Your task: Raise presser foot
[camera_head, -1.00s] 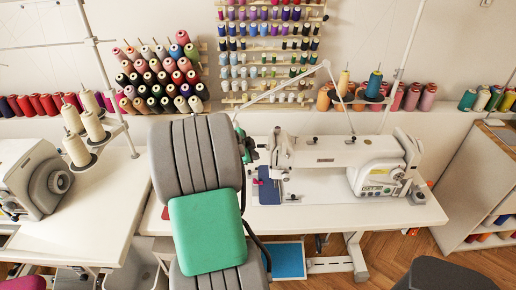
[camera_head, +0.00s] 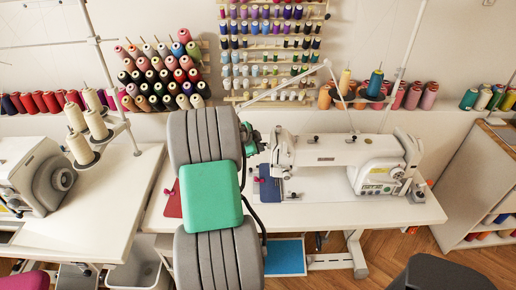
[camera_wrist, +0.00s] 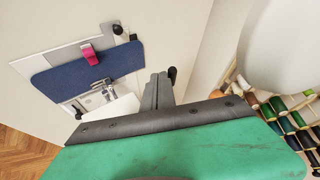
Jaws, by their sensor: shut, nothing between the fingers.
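The white sewing machine (camera_head: 335,152) stands on the table at centre right in the head view. Its small metal presser foot (camera_wrist: 103,90) shows in the wrist view by the blue cloth piece (camera_wrist: 88,68), which also shows in the head view (camera_head: 269,186). My gripper (camera_head: 258,141) is close to the left end of the machine head, and its tip region is small there. In the wrist view my gripper (camera_wrist: 158,90) is shut and empty, its grey fingers together. A black knob (camera_wrist: 172,74) shows just beside the fingertips; I cannot tell whether they touch it.
A second machine (camera_head: 35,175) and thread cones (camera_head: 92,135) stand on the left table. Spools line the wall behind, including a rack (camera_head: 270,45). A thread stand pole (camera_head: 408,45) rises behind the machine. A dark seat (camera_head: 442,273) is at front right.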

